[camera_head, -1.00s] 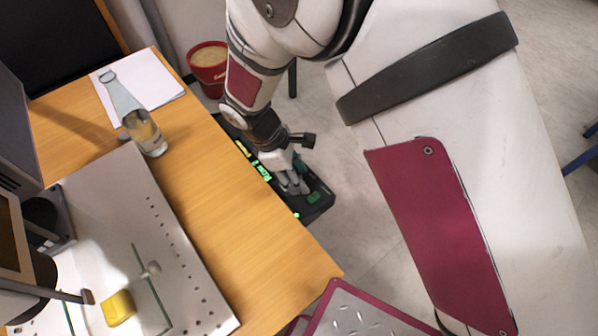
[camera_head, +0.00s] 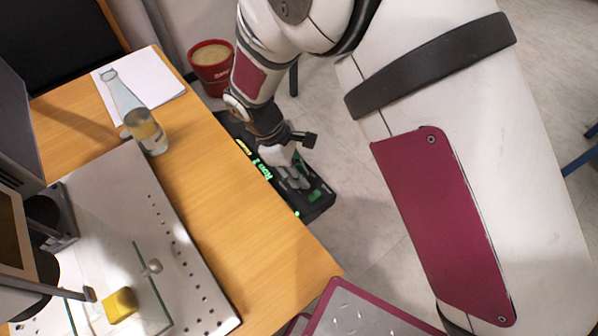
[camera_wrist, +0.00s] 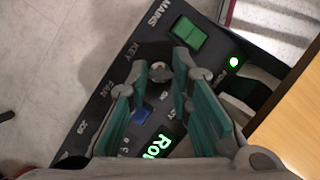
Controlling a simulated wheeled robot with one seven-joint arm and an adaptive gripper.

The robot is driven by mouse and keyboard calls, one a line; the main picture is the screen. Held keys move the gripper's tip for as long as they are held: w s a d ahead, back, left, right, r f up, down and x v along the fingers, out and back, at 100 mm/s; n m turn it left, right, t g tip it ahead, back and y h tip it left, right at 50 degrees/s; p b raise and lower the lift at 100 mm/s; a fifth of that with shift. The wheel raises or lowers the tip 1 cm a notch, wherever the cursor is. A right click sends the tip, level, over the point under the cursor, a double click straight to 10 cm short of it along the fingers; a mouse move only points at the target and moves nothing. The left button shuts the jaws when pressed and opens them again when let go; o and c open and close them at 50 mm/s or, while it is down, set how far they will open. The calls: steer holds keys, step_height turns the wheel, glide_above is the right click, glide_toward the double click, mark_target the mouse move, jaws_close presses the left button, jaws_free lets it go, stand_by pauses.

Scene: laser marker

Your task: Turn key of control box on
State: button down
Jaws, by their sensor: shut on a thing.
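The black control box (camera_head: 318,200) sits low beside the desk's right edge, with a lit green display (camera_head: 264,169). In the wrist view its panel (camera_wrist: 100,88) shows printed labels, including MAINS and KEY, a green switch (camera_wrist: 187,34), a lit green lamp (camera_wrist: 234,62) and a blue button (camera_wrist: 142,117). The round metallic key (camera_wrist: 160,72) lies between my fingertips. My gripper (camera_wrist: 153,76) points down at the panel with its teal fingers either side of the key, shut on it. The exact contact is partly hidden. In the head view my gripper (camera_head: 293,178) is over the box.
The wooden desk (camera_head: 250,240) borders the box on the left. It carries a bottle (camera_head: 147,130), paper (camera_head: 160,90) and a perforated metal plate (camera_head: 120,185) with a yellow block (camera_head: 120,305). A red bin (camera_head: 210,72) stands behind.

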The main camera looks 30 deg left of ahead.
steer(key=m, duration=0.2)
steer(key=m+g, duration=0.1)
steer(key=m, duration=0.1)
steer(key=shift+w+g, duration=0.2)
steer(key=shift+g, duration=0.1)
steer(key=m+g, duration=0.1)
steer(key=m, duration=0.3)
steer(key=shift+y, duration=0.3)
steer(key=m+g, duration=0.1)
steer(key=m, duration=0.1)
steer(key=m+y+p, duration=0.1)
steer(key=m, duration=0.1)
steer(key=shift+w+d+g, duration=0.1)
steer(key=shift+g, duration=0.3)
steer(key=shift+m+g+y+p, duration=0.3)
steer(key=shift+m+y+p, duration=0.15)
steer(key=shift+m, duration=1.45)
steer(key=c, duration=1.4)
jaws_free()
steer(key=shift+c, duration=0.2)
